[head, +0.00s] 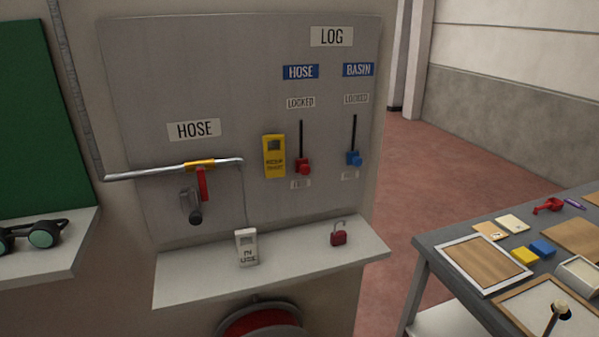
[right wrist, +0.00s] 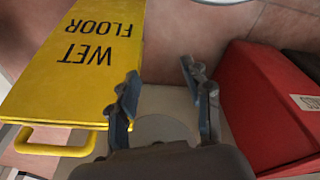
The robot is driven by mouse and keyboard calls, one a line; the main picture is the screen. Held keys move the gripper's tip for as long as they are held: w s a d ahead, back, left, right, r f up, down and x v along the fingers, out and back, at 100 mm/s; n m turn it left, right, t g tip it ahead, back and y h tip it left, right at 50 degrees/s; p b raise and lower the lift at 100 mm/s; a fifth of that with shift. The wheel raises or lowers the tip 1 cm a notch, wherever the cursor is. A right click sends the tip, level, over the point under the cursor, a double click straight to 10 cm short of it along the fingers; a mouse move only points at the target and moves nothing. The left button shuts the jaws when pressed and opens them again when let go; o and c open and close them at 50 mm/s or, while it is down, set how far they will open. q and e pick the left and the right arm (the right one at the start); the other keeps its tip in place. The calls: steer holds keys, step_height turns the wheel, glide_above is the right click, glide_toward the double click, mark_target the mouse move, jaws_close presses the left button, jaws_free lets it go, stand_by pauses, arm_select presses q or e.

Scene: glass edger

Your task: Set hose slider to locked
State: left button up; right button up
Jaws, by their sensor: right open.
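The hose slider (head: 303,165) is a red knob on a black vertical slot under the blue HOSE label in the head view. The knob sits at the bottom of its slot, just above a small lower label. The LOCKED label (head: 300,102) is at the top of the slot. A yellow tag (head: 274,156) hangs directly left of the slot. My right gripper (right wrist: 158,90) shows in the right wrist view, open and empty, far from the panel, near a yellow wet floor sign (right wrist: 85,65). My left gripper is in neither view.
A blue basin slider (head: 354,158) is right of the red one, also low. A shelf (head: 290,265) below the panel holds a white IN USE tag (head: 246,247) and red padlock (head: 338,235). A pipe with a red-handled valve (head: 202,184) is left. A cluttered table (head: 455,238) stands right.

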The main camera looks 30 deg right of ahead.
steer(key=w+r+t, duration=0.1)
steer(key=w+r, duration=0.5)
steer(key=r, duration=0.4)
steer(key=m+t+h+b, duration=0.1)
steer(key=m+t+h, duration=0.45)
steer(key=t, duration=1.35)
glide_toward(306, 170)
steer(key=shift+n, duration=0.35)
steer(key=p+x, duration=0.3)
steer(key=x, duration=0.7)
steer(key=shift+w, duration=0.3)
steer(key=shift+c, duration=0.4)
jaws_close()
steer(key=shift+r+p, duration=0.1)
steer(key=shift+p, duration=0.2)
